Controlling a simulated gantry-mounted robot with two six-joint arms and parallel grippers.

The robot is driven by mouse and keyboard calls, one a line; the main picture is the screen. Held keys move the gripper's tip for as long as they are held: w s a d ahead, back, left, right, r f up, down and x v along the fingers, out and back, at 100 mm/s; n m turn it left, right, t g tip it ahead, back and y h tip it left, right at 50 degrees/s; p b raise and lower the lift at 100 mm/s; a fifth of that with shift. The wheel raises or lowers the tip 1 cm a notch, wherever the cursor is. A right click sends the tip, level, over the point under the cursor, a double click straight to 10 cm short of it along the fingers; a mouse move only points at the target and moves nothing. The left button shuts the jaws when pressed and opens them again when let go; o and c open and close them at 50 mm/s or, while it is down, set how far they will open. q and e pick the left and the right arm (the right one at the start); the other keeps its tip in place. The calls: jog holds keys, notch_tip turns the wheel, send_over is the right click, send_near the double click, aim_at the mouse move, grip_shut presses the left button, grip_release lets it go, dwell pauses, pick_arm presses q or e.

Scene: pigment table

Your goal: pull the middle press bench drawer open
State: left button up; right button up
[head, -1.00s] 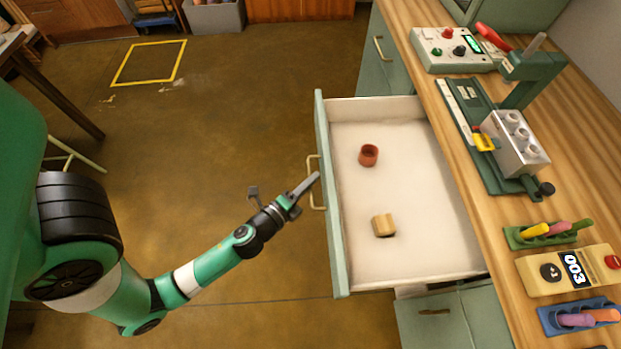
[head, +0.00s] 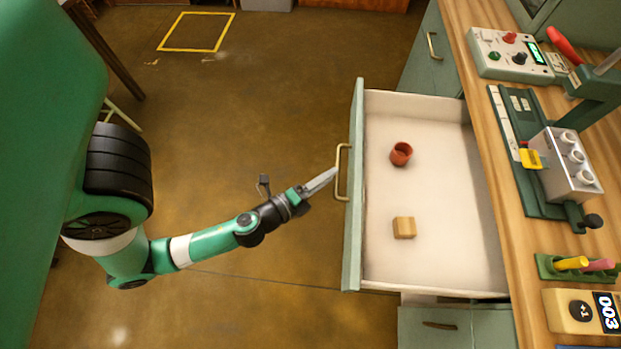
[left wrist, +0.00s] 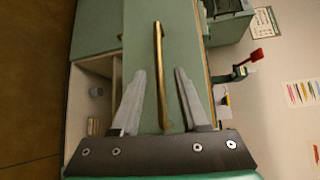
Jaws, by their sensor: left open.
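The pale green drawer (head: 354,200) of the bench stands pulled out, with its white inside in view. Its brass handle (head: 341,172) is on the front and also shows in the left wrist view (left wrist: 159,60). My left gripper (head: 328,177) is open and empty, its fingertips close to the handle in the head view. In the left wrist view the fingers lie one on each side of the handle, with gaps on both sides. Whether the tips reach past the handle I cannot tell. My right gripper is not in view.
Inside the drawer are a red-brown cup (head: 401,153) and a small wooden block (head: 404,227). The wooden bench top (head: 483,130) carries a control box (head: 510,55) and a green press (head: 540,150). Another handle (head: 433,46) is further back. The floor to the left is clear.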

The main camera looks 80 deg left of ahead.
pick_arm(q)
jog(key=p+v, duration=0.4)
jog(key=v, duration=0.3)
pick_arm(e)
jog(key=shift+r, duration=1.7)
pick_arm(q)
jog(key=shift+s, duration=0.1)
